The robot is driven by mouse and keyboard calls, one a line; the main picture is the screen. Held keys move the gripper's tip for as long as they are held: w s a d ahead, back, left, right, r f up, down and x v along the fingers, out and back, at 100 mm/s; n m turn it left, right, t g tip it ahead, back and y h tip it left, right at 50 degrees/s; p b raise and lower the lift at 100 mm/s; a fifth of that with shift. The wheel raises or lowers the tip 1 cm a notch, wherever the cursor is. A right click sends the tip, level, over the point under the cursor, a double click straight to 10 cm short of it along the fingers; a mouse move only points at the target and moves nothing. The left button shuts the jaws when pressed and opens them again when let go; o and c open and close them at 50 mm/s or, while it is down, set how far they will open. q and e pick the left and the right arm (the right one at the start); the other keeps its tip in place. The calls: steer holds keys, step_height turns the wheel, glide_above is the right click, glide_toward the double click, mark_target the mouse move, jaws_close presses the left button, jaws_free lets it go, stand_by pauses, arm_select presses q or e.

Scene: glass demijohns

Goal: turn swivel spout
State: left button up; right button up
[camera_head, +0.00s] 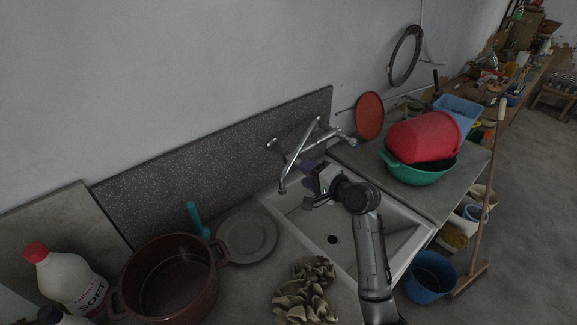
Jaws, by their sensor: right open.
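The chrome swivel spout (291,167) belongs to the tap on the speckled backsplash behind the sink. It slants down to the left, and its outlet end hangs over the left back part of the white sink (397,243). My right gripper (309,193) is open over the sink, just right of the spout's lower end. No contact with the spout can be made out. Its wrist and forearm come in from the lower right and cover part of the basin. My left gripper is not in view.
A grey plate (247,236), a brown pot (170,284) and a crumpled cloth (304,291) lie left of and before the sink. A red tub (424,137) rests on a green basin (416,174) at right. The backsplash (215,165) stands close behind the tap.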

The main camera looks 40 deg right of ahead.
mark_target(289, 166)
steer(key=x, duration=0.7)
steer(key=shift+w, duration=0.25)
steer(key=shift+c, duration=0.5)
jaws_close()
